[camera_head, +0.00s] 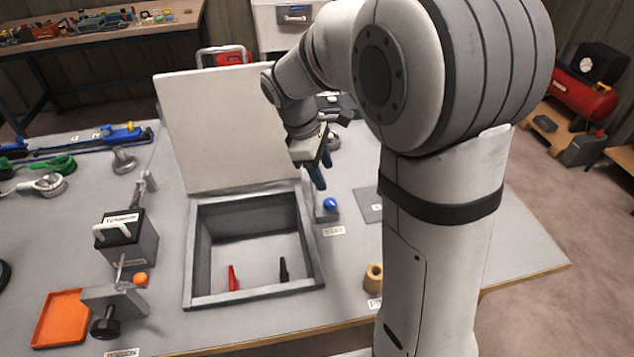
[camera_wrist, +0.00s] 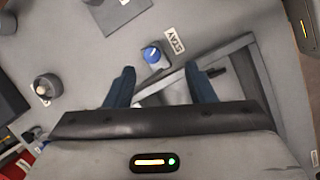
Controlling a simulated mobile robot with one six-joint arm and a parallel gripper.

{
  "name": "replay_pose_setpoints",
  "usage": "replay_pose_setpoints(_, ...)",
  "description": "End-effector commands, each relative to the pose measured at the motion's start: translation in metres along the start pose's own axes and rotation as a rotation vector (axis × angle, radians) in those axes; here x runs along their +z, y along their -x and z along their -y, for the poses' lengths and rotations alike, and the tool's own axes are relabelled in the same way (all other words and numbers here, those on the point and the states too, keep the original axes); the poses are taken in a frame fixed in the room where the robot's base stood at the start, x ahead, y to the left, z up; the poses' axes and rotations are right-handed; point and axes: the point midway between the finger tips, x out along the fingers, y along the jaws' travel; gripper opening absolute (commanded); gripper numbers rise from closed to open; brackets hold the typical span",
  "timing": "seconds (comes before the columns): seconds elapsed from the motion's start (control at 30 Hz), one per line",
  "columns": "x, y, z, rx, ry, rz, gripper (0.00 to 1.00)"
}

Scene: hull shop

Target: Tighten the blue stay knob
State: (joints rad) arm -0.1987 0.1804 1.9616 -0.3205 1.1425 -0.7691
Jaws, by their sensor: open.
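The blue stay knob (camera_head: 330,204) sits on a small grey bracket at the right side of the open grey box (camera_head: 190,262), by a label (camera_head: 333,231). In the wrist view the knob (camera_wrist: 153,54) shows a pale mark on top, and the label reads STAY (camera_wrist: 174,41). The box's pale lid (camera_head: 230,135) stands raised and leans back. My gripper (camera_wrist: 159,68) is open and empty. Its dark blue fingers lie to either side of the knob in the wrist view, with the knob just past the tips. In the head view the gripper (camera_head: 318,168) is above and behind the knob, apart from it.
A red piece (camera_head: 232,278) and a black piece (camera_head: 284,270) stand in the box. A tan ring (camera_head: 373,277) is at the front right. An orange tray (camera_head: 60,318), an orange knob (camera_head: 141,279) and a black-handled clamp (camera_head: 105,322) are at the left. My arm hides much of the right side.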

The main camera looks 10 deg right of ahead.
Motion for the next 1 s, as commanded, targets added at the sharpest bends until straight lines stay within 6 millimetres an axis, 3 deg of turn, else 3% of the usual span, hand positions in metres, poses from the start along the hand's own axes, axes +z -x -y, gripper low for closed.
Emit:
replay_pose_setpoints(0.03,-0.014,-0.019,-0.005,-0.005,0.057,0.024,0.5)
replay_pose_setpoints(0.23,-0.034,-0.038,-0.018,-0.012,0.187,0.077,0.5)
replay_pose_setpoints(0.37,-0.035,-0.048,-0.019,-0.015,0.199,0.084,0.5)
replay_pose_setpoints(0.73,-0.029,-0.103,-0.018,-0.015,0.195,0.082,0.5)
replay_pose_setpoints(1.0,-0.029,-0.116,-0.018,-0.013,0.195,0.08,0.5)
